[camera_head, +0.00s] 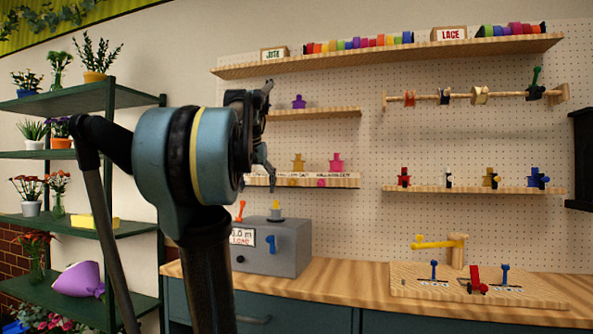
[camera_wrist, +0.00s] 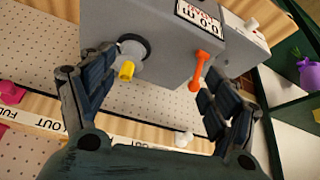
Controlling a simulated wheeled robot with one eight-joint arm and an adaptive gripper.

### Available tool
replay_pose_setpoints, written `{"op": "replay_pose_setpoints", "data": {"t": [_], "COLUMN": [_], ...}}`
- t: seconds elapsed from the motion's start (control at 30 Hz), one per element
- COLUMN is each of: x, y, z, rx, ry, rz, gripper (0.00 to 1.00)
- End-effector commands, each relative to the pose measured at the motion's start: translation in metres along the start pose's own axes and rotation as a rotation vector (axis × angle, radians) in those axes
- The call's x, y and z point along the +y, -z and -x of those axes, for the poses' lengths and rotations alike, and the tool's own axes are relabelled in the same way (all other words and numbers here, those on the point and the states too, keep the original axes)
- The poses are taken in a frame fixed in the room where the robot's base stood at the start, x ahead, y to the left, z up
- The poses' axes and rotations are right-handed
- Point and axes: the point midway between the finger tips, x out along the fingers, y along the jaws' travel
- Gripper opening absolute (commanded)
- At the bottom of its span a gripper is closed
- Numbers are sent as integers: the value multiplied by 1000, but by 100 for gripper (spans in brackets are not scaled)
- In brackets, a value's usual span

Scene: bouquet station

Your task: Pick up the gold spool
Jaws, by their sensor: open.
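Two gold-coloured spool-like pieces show in the head view: one gold piece (camera_head: 298,164) on the small middle shelf beside a pink one, and another gold piece (camera_head: 490,179) on the lower right shelf. I cannot tell which is the gold spool. My gripper (camera_head: 267,135) is open in front of the pegboard, left of the small-shelf gold piece in the picture. In the wrist view my gripper (camera_wrist: 155,80) has its fingers spread with nothing between them. Beyond them is the grey machine (camera_wrist: 165,55) with a yellow knob (camera_wrist: 127,70) and an orange lever (camera_wrist: 199,70).
The grey machine (camera_head: 278,253) stands on the wooden counter (camera_head: 345,284). A wooden board with pegs (camera_head: 410,284) lies to its right. A rod (camera_head: 425,97) holds several spools. A green plant rack (camera_head: 108,170) stands at left. Bare counter lies between machine and board.

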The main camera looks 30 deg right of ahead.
Motion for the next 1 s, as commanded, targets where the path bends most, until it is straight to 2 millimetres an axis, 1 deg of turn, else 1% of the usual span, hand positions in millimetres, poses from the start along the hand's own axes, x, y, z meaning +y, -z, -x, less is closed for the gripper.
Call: {"op": "replay_pose_setpoints", "data": {"t": [0.03,0.1,0.2,0.3,0.4,0.57,1.0], "x": [16,35,60,78,90,98,111], "y": [26,54,86,107,119,132,183], "z": [14,32,53,68,77,79,53], "rx": [15,36,62,81,94,102,101], "ry": [-18,-39,-64,-83,-94,-101,-100], "rz": [-39,-84,-138,-177,-200,-214,-212], "gripper": [80,80,80,80,80,80,80]}}
